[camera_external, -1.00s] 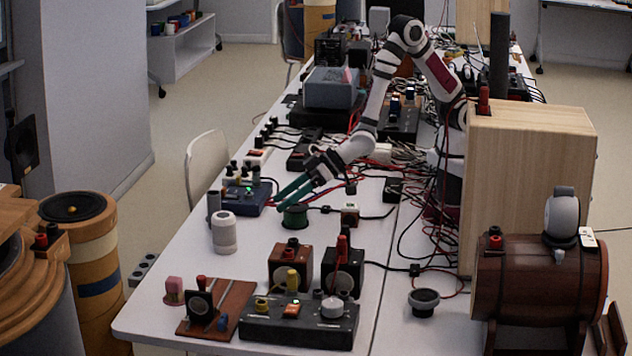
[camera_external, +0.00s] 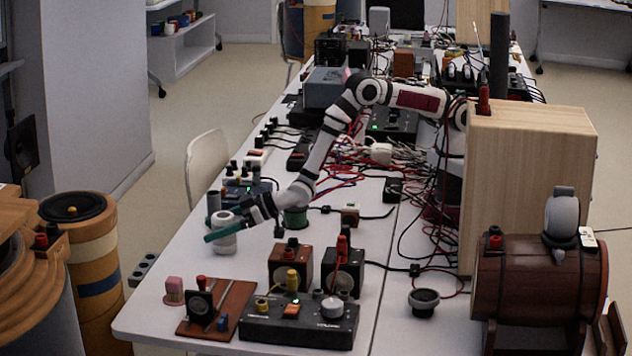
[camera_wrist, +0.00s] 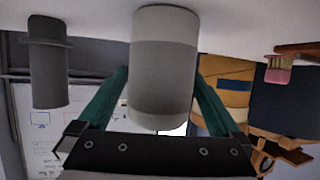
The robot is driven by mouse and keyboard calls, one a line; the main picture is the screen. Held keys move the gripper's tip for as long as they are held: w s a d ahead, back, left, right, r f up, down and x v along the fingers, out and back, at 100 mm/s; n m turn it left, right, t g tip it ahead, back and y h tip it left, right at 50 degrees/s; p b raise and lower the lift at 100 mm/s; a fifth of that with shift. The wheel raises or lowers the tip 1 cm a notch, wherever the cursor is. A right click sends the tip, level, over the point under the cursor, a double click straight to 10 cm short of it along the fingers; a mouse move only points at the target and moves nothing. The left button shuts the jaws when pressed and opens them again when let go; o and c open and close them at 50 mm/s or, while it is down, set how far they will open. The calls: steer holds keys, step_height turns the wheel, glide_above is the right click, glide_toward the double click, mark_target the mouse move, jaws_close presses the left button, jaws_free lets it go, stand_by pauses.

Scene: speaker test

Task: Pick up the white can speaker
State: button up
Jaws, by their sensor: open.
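The white can speaker (camera_external: 223,243) stands upright near the left edge of the table in the external view. In the wrist view the can (camera_wrist: 164,65) fills the middle, between the two green fingers. My gripper (camera_external: 212,230) is open and reaches around the can from the right, with one finger crossing in front of it. The can's upper part is partly hidden by the finger in the external view.
A dark grey cylinder (camera_external: 213,203) stands just behind the can, and beside it in the wrist view (camera_wrist: 48,75). A brown board with a small speaker (camera_external: 203,306) and a black box (camera_external: 300,325) lie in front.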

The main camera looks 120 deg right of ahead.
steer(key=shift+w+d+f, duration=0.1)
steer(key=shift+w+d, duration=0.1)
steer(key=shift+w, duration=0.1)
jaws_close()
stand_by(0.4)
